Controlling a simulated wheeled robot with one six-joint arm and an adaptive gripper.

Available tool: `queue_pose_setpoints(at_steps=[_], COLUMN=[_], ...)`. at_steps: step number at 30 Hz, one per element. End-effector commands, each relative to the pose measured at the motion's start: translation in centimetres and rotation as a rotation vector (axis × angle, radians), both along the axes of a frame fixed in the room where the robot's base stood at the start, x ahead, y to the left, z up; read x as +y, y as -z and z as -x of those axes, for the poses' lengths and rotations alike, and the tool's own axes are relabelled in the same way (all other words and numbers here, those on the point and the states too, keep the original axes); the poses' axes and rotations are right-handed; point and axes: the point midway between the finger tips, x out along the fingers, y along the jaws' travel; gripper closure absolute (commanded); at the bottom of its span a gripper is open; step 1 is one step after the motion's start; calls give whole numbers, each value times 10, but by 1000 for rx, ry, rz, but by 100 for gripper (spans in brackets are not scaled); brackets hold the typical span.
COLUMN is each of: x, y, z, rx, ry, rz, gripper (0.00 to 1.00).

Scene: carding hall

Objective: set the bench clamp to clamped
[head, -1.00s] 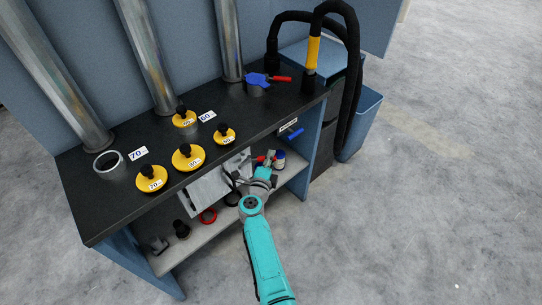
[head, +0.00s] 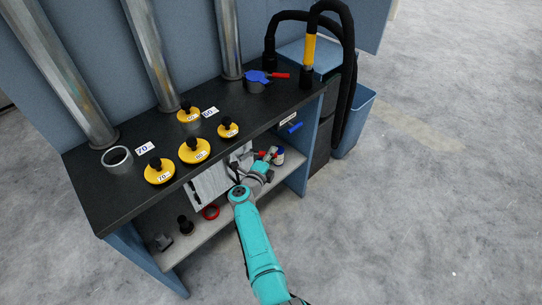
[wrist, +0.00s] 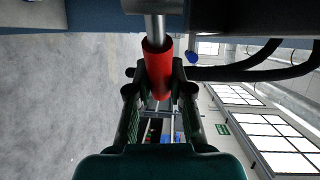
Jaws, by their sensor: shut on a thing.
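A red handle (wrist: 158,70) on a bright metal rod (wrist: 155,27) is between my fingers in the wrist view, and I take it to be the bench clamp's handle. My gripper (wrist: 158,88) is shut on it. The rod runs up to the bench edge; the clamp's body and jaw are not clear. In the head view my gripper (head: 258,172) is just in front of the workbench (head: 90,195), below its top edge. A small red part (head: 262,154) shows beside it, and my wrist hides much there. I cannot tell the clamp's setting.
Yellow knobbed discs (head: 194,151) and a grey ring (head: 117,158) sit on the bench top, with a blue, red-handled tool (head: 258,77) farther back. A blue handle (head: 295,127) projects from the bench front. The lower shelf (head: 190,243) holds small items. The floor (head: 410,210) is clear at right.

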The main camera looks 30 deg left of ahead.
Motion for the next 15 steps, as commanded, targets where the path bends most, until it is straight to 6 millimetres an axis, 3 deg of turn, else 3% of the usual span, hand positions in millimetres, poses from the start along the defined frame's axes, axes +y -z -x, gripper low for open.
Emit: queue_pose_setpoints(at_steps=[5, 6, 9, 15], x=[-1, -1, -1, 0], y=[4, 4, 3, 2], z=[2, 2, 2, 1], rx=[4, 4, 3, 2], ry=[1, 1, 1, 0], rz=[3, 3, 3, 2], gripper=[100, 75, 54, 54])
